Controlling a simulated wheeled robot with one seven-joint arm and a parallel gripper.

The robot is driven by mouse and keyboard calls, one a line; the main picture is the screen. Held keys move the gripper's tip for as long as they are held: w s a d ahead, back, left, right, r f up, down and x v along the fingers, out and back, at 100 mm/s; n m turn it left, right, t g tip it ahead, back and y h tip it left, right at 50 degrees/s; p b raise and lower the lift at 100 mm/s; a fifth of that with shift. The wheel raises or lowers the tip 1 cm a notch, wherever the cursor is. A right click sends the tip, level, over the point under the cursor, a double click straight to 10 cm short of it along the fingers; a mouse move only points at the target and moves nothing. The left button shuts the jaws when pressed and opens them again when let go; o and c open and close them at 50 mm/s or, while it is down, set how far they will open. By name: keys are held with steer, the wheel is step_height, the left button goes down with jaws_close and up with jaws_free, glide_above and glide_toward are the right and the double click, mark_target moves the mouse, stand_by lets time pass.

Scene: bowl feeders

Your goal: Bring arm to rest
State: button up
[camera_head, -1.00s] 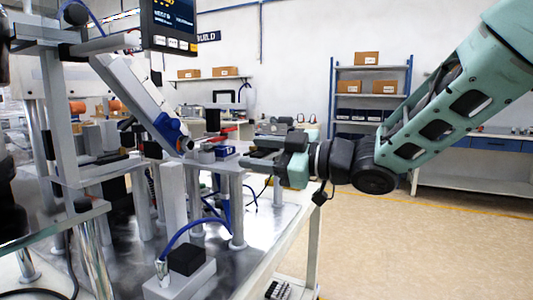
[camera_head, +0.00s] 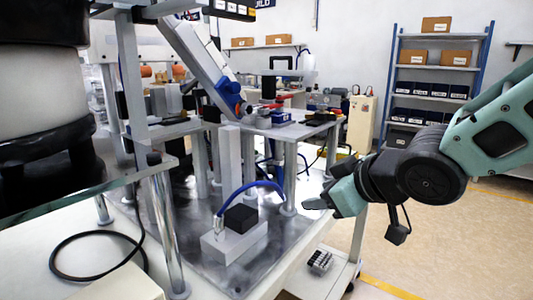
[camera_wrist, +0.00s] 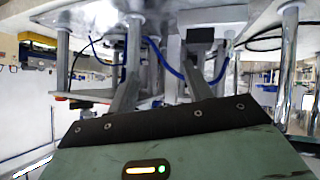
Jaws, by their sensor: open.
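My gripper (camera_head: 312,203) is at the end of my teal and black arm. In the head view it is beside the right edge of the metal workstation, and its fingers are small and partly hard to make out. In the wrist view my gripper (camera_wrist: 163,65) shows two grey fingers spread apart, with nothing seen between them. The arm is bent, its dark wrist joint right of the bench and over the floor.
The workstation (camera_head: 215,270) carries metal posts, a raised plate, a black-topped block (camera_head: 240,218) and a blue hose (camera_head: 250,186). A large dark and white cylinder (camera_head: 45,75) stands close at left. A shelf rack (camera_head: 435,88) stands behind. Open floor lies at right.

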steer(key=s+d+f+m+g+h, duration=0.1)
steer(key=s+f+g+h, duration=0.3)
steer(key=s, duration=0.7)
steer(key=s+d+f+m+g+h, duration=0.15)
steer(key=s+f+g, duration=0.4)
steer(key=s, duration=0.65)
step_height(320, 180, up, 15)
steer(key=p, duration=1.5)
steer(key=shift+s+d+p, duration=0.15)
steer(key=shift+s+p, duration=0.1)
steer(key=shift+p, duration=0.05)
